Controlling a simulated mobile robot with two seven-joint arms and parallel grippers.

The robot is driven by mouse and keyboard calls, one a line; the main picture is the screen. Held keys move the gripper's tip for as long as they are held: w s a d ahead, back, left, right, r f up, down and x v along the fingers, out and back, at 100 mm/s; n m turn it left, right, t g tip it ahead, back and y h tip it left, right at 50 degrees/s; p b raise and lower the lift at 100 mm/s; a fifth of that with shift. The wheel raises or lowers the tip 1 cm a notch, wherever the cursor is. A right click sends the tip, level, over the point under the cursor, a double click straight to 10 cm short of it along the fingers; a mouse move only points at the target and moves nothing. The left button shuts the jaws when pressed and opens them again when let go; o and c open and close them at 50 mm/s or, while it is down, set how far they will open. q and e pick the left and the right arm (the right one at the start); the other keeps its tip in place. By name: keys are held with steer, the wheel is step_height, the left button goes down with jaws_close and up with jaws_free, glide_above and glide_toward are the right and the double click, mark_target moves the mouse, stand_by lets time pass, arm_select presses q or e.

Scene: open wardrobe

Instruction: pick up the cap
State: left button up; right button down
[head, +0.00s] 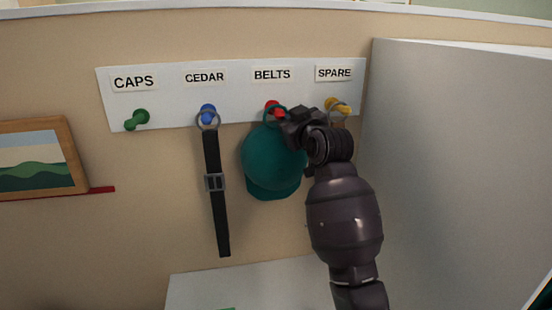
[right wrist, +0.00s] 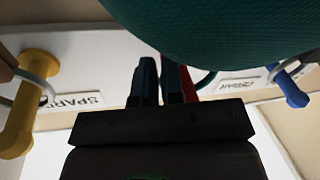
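The teal cap (head: 272,160) hangs at the red peg (head: 272,106) under the BELTS label, with a thin teal loop by the peg. My right gripper (head: 287,114) is at the cap's upper right, close to the peg and loop. In the right wrist view the cap (right wrist: 225,25) fills the top. The right gripper's two fingers (right wrist: 161,82) are close together with a narrow gap, beside the red peg (right wrist: 188,84) and part of the teal loop (right wrist: 207,79). Whether they pinch the loop is unclear. My left gripper is not in view.
A black belt (head: 216,190) hangs by a ring from the blue peg (head: 208,113). A grey ring hangs on the yellow peg (head: 337,105), just right of my gripper. The green peg (head: 137,119) is bare. A grey panel (head: 450,170) stands at right; a framed picture (head: 40,160) hangs left.

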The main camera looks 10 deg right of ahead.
steer(key=shift+r, duration=0.15)
steer(key=shift+r, duration=0.3)
steer(key=v, duration=1.8)
steer(key=shift+r, duration=0.35)
steer(key=shift+a+f, duration=0.1)
steer(key=shift+f, duration=0.05)
